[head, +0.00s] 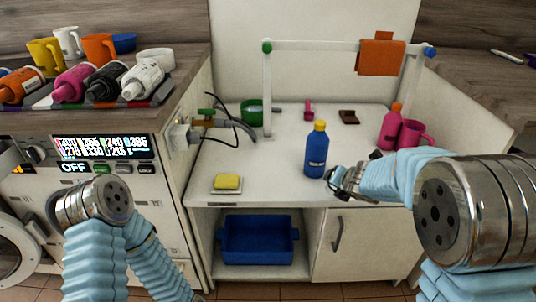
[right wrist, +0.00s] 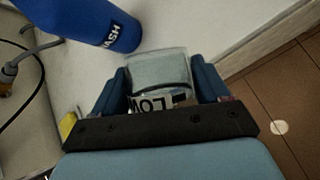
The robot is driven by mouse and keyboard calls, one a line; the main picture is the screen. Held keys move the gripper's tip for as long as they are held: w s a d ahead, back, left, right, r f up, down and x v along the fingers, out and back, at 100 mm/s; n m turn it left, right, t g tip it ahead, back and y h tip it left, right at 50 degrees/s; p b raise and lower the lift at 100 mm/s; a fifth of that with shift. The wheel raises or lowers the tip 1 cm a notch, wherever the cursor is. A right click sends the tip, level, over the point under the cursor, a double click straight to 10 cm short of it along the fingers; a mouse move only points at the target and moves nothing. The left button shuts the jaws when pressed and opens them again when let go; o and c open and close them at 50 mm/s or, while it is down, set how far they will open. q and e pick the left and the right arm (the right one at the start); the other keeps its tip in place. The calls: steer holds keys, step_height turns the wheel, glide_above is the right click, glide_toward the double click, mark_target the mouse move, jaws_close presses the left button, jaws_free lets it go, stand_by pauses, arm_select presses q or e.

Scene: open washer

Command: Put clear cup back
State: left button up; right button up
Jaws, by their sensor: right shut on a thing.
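The clear cup (right wrist: 158,70) is between the two dark fingers of my right gripper (right wrist: 160,88) in the right wrist view, and the gripper is shut on it. A label with partly hidden dark lettering shows at its near side. In the head view my right gripper (head: 342,184) is low over the front of the white counter (head: 270,185), just right of the blue bottle (head: 316,155). The cup is hard to make out there. The bottle stands upright, close to the cup, and also shows in the right wrist view (right wrist: 88,18). My left gripper is out of view.
A yellow sponge (head: 228,182) lies at the counter's left front. A pink bottle (head: 390,128) and pink mug (head: 412,134) stand at the right, partly behind my arm. An orange cloth (head: 381,56) hangs on the rail. A blue bin (head: 258,240) sits below.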

steer(key=shift+f, duration=0.3)
steer(key=shift+r, duration=0.45)
steer(key=shift+f, duration=0.1)
steer(key=o, duration=1.1)
steer(key=c, duration=0.8)
steer(key=shift+f, duration=0.3)
